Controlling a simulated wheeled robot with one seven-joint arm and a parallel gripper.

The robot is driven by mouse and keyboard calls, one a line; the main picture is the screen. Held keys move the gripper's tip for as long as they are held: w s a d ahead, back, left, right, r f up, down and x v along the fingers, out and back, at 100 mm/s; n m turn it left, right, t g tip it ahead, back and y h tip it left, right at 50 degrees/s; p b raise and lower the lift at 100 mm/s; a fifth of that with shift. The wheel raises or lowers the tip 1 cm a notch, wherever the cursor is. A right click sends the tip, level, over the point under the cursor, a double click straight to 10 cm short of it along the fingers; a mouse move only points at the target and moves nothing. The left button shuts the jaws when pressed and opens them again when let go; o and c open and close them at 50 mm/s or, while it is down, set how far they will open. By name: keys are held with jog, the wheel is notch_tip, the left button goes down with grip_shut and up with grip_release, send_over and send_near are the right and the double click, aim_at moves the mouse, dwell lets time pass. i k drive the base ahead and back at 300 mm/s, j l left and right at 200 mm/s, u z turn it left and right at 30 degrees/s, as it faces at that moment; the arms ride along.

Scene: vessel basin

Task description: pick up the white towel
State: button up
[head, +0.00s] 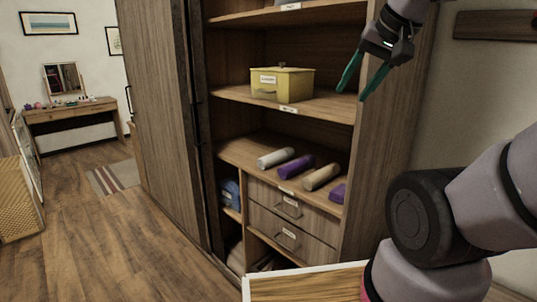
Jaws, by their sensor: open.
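The white towel (276,157) is rolled up and lies on the open shelf of the wardrobe, leftmost in a row of rolled towels. To its right on the same shelf are a purple roll (295,167), a tan roll (321,176) and another purple roll (339,194) partly hidden by the wardrobe's side panel. My gripper (356,83) is at the upper right with its two teal fingers apart and nothing between them. In the picture it is above and to the right of the white towel, well away from it.
A yellow box (282,84) stands on the shelf above (233,96). Drawers (289,223) are below the towels. The wardrobe's side panel (385,150) bounds the shelf on the right. A wooden surface (305,288) is at the bottom. Open floor (110,235) lies to the left.

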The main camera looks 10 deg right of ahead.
aim_at(266, 162)
jog(key=i+j+z, duration=0.3)
jog(key=j, duration=0.35)
jog(key=i+j+z, duration=0.15)
jog(key=j, duration=0.25)
jog(key=i+j+z, duration=0.15)
jog(key=j, duration=0.25)
jog(key=i+j+z, duration=0.15)
jog(key=j, duration=0.25)
jog(key=i+j+z, duration=0.15)
jog(key=j, duration=0.25)
jog(key=i+j+z, duration=0.15)
jog(key=j, duration=0.25)
jog(key=j+z, duration=0.15)
jog(key=j, duration=0.4)
jog(key=j+z, duration=0.15)
jog(key=j, duration=0.4)
jog(key=k+j+z, duration=0.15)
jog(key=j, duration=0.4)
jog(key=j+z, duration=0.15)
jog(key=j, duration=0.4)
jog(key=k+j+z, duration=0.15)
jog(key=j, duration=0.4)
